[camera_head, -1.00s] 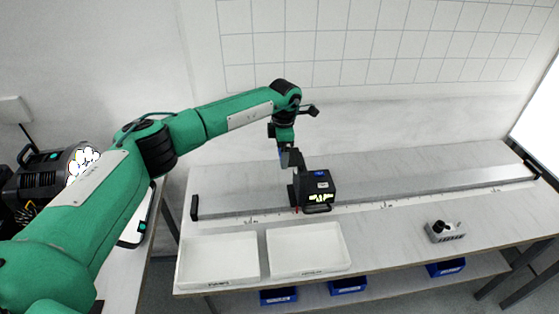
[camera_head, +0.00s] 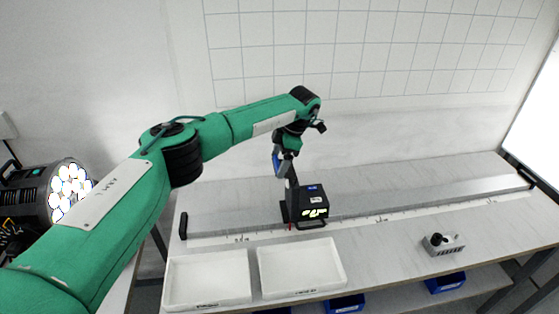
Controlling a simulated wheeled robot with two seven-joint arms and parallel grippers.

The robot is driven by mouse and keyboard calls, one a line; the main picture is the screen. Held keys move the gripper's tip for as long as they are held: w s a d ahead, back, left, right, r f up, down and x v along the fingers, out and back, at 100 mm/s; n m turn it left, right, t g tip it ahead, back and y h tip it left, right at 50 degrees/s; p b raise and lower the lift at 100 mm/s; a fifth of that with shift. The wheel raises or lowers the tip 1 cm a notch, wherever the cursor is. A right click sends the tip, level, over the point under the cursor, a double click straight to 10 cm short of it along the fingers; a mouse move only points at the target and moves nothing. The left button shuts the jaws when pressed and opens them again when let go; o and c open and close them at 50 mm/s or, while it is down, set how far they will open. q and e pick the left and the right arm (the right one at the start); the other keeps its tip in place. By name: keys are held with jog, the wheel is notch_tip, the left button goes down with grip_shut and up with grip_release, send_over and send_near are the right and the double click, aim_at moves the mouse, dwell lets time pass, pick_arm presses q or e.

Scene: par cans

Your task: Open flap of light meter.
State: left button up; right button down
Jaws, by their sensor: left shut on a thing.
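The light meter appears to be the black box (camera_head: 311,203) with a lit yellow-green display on its front, standing on the bench. A dark thin plate (camera_head: 291,184) stands up at its left side and looks like its flap. My left gripper (camera_head: 285,170) comes down from above, behind and left of the box, and is shut at the top of this plate. The fingertips are small and partly hidden, so the exact contact is unclear. My right gripper is not in view.
Two white trays (camera_head: 208,278) stand at the front left. A small grey device (camera_head: 443,244) sits at the right. A lamp with bright lenses (camera_head: 68,190) is at the far left. Blue bins (camera_head: 446,283) are below.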

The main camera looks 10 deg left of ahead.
aim_at(293, 170)
pick_arm(q)
jog(key=shift+f, duration=0.1)
jog(key=o, duration=1.2)
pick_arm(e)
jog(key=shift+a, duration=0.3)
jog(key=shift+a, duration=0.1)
pick_arm(q)
jog(key=shift+d+r, duration=0.15)
jog(key=shift+r, duration=0.25)
jog(key=b+v, duration=0.3)
jog(key=v, duration=1)
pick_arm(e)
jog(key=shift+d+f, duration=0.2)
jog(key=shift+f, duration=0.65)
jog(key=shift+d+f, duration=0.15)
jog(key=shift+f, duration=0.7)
pick_arm(q)
jog(key=shift+w+f, duration=0.1)
